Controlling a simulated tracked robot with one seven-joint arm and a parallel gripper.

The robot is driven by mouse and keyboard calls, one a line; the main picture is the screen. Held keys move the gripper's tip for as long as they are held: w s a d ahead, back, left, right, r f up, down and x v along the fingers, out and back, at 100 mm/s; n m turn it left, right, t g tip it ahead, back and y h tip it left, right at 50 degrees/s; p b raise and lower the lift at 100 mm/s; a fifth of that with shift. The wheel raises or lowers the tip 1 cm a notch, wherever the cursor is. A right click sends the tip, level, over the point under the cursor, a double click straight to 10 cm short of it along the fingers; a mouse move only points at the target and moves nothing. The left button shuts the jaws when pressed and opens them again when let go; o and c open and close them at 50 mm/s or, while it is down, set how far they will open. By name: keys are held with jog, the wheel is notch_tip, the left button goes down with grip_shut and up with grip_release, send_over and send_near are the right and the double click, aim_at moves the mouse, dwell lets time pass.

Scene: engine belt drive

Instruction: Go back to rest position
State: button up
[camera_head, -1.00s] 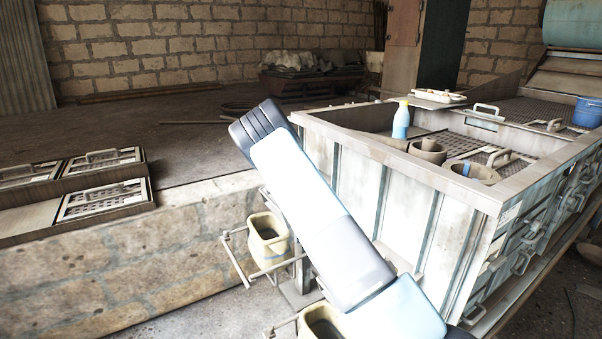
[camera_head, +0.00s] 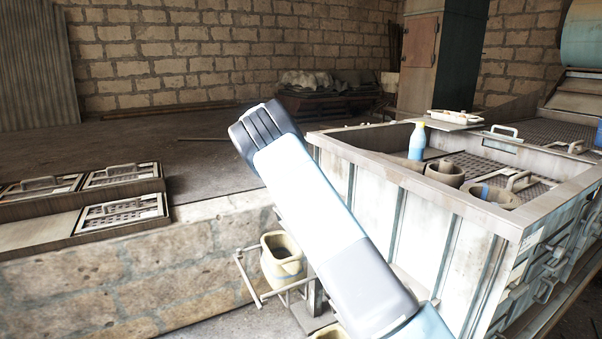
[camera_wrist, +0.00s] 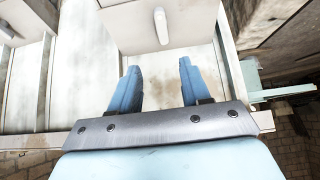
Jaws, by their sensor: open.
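My gripper (camera_wrist: 158,92) shows in the wrist view with two blue fingers set apart. Nothing is between them. Behind the fingers is a pale, stained surface (camera_wrist: 175,75), and above it a white panel with a small rounded handle (camera_wrist: 161,25). In the head view my white and grey arm slants across the middle, in front of the large metal workbench. The gripper itself cannot be made out in the head view.
The workbench (camera_head: 455,215) on the right holds a spray bottle (camera_head: 417,142) and several pots. A bucket (camera_head: 283,262) hangs in a frame left of the bench. Metal grates (camera_head: 120,212) lie on the stone ledge (camera_head: 190,255) at left. The floor behind is mostly clear.

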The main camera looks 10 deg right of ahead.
jog(key=s+d+r+n+y, duration=0.25)
jog(key=s+r, duration=0.35)
jog(key=s, duration=0.3)
jog(key=s+d+r+n+y, duration=0.1)
jog(key=s+d+r, duration=0.35)
jog(key=s, duration=0.35)
jog(key=s+d+r+n+y, duration=0.25)
jog(key=s+r, duration=0.35)
jog(key=s, duration=0.3)
jog(key=s+r+n+t+y, duration=0.1)
jog(key=s+r+n, duration=0.1)
jog(key=s, duration=0.8)
jog(key=s+r+n+t+y, duration=0.1)
jog(key=s+n, duration=0.1)
jog(key=s, duration=0.8)
jog(key=s+a+f+n, duration=0.2)
jog(key=s, duration=0.5)
jog(key=s+a+f+n+t, duration=0.1)
jog(key=s+f+n, duration=0.1)
jog(key=s, duration=0.6)
jog(key=shift+a+f+h, duration=0.3)
jog(key=shift+a+f, duration=0.1)
jog(key=shift+f, duration=0.1)
jog(key=shift+c, duration=0.4)
